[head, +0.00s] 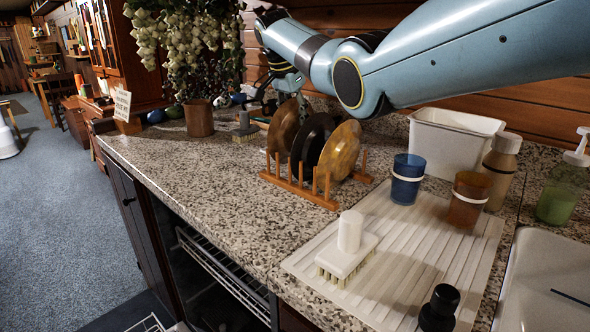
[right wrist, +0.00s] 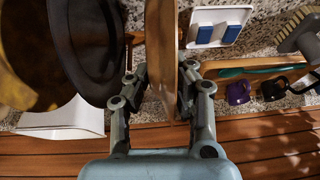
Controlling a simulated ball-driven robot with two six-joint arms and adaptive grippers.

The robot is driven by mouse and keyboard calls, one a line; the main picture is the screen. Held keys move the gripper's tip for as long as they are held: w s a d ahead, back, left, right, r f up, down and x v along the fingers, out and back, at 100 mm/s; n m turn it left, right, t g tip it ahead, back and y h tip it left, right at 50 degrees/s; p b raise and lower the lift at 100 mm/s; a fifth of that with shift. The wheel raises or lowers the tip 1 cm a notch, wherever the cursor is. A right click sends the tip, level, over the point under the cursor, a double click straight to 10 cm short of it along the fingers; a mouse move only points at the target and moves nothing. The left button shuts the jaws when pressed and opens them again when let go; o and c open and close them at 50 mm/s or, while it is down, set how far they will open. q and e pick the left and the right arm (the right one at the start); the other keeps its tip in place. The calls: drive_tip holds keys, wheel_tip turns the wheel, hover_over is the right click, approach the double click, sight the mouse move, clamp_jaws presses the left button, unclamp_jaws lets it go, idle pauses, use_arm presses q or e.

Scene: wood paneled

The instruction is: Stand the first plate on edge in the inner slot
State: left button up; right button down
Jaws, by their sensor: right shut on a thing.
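A brown plate (head: 283,127) stands on edge at the left end of the wooden rack (head: 296,190) in the head view. My right gripper (head: 286,88) is shut on its upper rim from behind. In the right wrist view the plate (right wrist: 160,50) is seen edge-on between the two fingers (right wrist: 160,85). A black plate (head: 313,140) stands in the middle of the rack, and a mottled yellow plate (head: 340,150) stands at the right. Whether the brown plate's lower edge is fully seated in its slot is hard to tell. My left gripper is out of view.
Right of the rack, a ribbed drainboard (head: 400,250) holds a blue cup (head: 407,180), an amber cup (head: 467,200) and a white brush (head: 347,255). A white tub (head: 450,143) stands behind. A potted plant (head: 199,118) stands left. The counter's front left is clear.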

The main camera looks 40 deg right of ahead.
drive_tip(key=shift+r+p, duration=3.75)
drive_tip(key=shift+r, duration=0.5)
